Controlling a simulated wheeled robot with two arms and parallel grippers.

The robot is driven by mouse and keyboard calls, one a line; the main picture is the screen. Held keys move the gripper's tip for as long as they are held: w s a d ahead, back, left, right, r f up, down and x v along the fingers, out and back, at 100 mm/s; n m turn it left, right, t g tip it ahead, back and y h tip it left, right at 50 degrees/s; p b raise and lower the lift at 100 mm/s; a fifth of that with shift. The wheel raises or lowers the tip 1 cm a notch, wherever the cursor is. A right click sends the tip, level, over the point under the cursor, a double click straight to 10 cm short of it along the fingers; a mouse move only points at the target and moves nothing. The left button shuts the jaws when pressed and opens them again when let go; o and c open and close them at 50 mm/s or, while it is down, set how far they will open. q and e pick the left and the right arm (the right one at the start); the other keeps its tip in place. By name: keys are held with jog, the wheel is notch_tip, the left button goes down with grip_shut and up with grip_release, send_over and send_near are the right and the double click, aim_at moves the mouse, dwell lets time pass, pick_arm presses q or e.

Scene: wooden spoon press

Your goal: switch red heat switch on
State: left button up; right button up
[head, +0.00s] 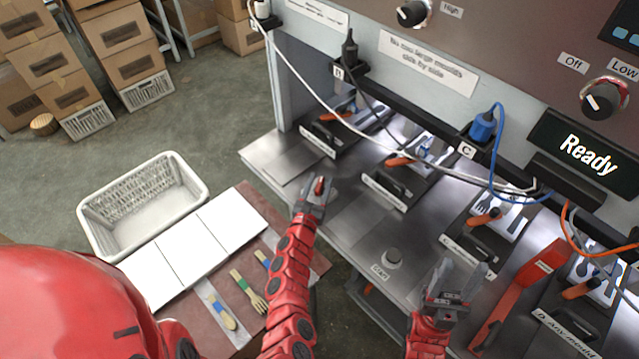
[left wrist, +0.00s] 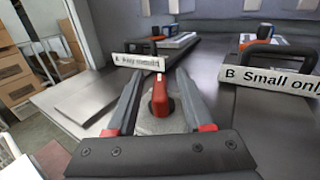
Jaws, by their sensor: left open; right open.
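A red switch lever (left wrist: 161,96) stands on a grey base at the front of the metal worktop. In the head view the red lever (head: 320,187) shows as a small red piece at my left gripper's tips. My left gripper (head: 318,184) is open, with one finger on each side of the lever. In the left wrist view the lever lies between the fingers of the left gripper (left wrist: 158,85); contact cannot be told. My right gripper (head: 461,272) is open and empty above the worktop, right of a round grey button (head: 393,257).
Black-handled moulds stand in labelled bays along the worktop, under the machine front with dials (head: 602,98) and a "Ready" display (head: 588,152). White, blue and orange cables hang there. A white basket (head: 195,180) stands left.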

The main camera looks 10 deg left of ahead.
pick_arm(q)
grip_shut()
dwell(0.4)
